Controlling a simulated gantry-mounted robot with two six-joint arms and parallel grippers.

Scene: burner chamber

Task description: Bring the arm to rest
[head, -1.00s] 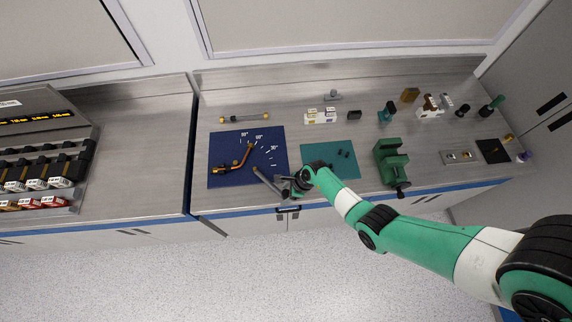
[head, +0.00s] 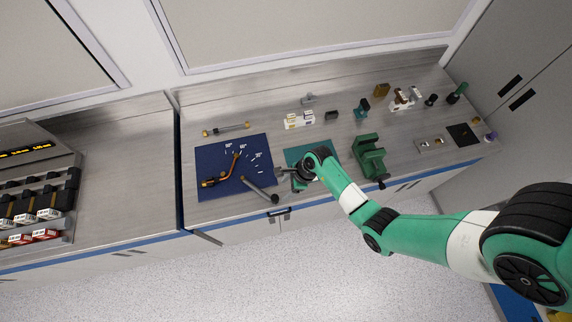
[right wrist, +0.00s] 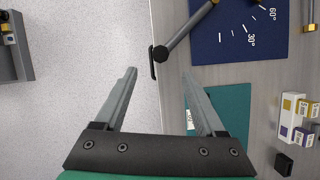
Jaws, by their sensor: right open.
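My right arm, green and white, reaches in from the right in the head view. Its gripper (head: 287,178) is over the front edge of the bench, by the near left part of the teal mat (head: 296,155). In the right wrist view the gripper (right wrist: 160,90) has its two grey fingers spread wide with nothing between them. Below them show the floor and the bench's front edge. A grey rod-shaped tool (head: 260,189) with a dark round end lies partly on the blue mat, just left of the gripper. My left gripper does not show.
The blue mat (head: 215,155) carries an orange-and-black bent torch (head: 228,172) and angle marks. A green vise (head: 369,157) stands right of the teal mat. Small boxes (head: 299,120) stand behind it. A rack (head: 40,185) is at far left. Open floor (head: 300,270) lies in front.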

